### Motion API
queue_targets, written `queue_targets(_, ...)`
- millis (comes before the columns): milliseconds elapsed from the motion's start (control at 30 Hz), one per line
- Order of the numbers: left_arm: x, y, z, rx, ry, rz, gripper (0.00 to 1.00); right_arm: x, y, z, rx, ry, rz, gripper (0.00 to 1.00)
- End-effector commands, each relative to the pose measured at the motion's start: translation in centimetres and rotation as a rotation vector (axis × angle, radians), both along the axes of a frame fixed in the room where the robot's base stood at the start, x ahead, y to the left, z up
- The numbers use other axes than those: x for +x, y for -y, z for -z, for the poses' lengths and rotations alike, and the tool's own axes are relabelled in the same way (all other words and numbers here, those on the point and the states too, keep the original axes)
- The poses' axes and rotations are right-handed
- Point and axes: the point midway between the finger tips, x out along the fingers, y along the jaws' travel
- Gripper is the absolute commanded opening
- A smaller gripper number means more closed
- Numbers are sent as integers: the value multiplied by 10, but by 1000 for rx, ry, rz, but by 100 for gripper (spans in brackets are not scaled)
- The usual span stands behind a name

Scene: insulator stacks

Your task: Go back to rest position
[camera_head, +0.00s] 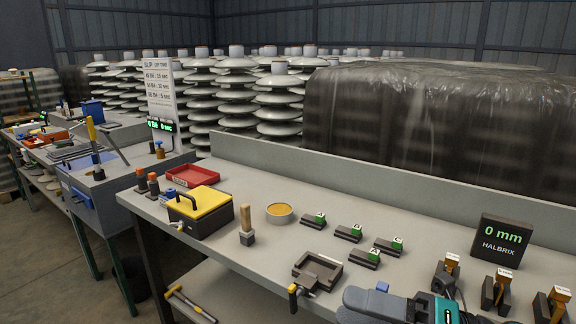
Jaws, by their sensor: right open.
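My right gripper (398,304) shows at the bottom edge, right of centre, as a grey, black and teal shape over the front of the workbench (190,252). It is open and its lower part is cut off by the frame. I see nothing held in it. My left gripper is not in view.
On the bench are a yellow-lidded box (200,203), red tray (192,177), round tin (279,212), brush (246,228), dark fixture (318,270), several lettered blocks (349,232) and a "0 mm" display (501,240). Wooden-handled tools (496,291) stand right of my gripper. Insulator stacks (236,95) stand behind.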

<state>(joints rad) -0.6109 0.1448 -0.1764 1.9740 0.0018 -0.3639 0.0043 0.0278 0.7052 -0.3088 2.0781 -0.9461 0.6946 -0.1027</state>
Motion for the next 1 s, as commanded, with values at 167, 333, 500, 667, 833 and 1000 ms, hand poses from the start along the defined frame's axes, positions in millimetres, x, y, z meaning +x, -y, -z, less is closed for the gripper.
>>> queue_targets(167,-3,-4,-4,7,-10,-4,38,36,39,47,533,-575,407,51)
queue_targets(333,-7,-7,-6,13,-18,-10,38,16,79,162,880,-1151,797,51)
queue_targets(500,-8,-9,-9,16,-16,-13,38,-36,85,242,1041,-1530,1031,51)
queue_targets(667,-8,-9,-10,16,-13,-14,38,-67,83,273,1098,-1695,1126,51)
queue_targets(833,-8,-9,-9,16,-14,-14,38,-71,82,277,1106,-1717,1137,51)
queue_targets(1000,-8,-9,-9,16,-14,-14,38,-71,82,277,1106,-1717,1137,51)
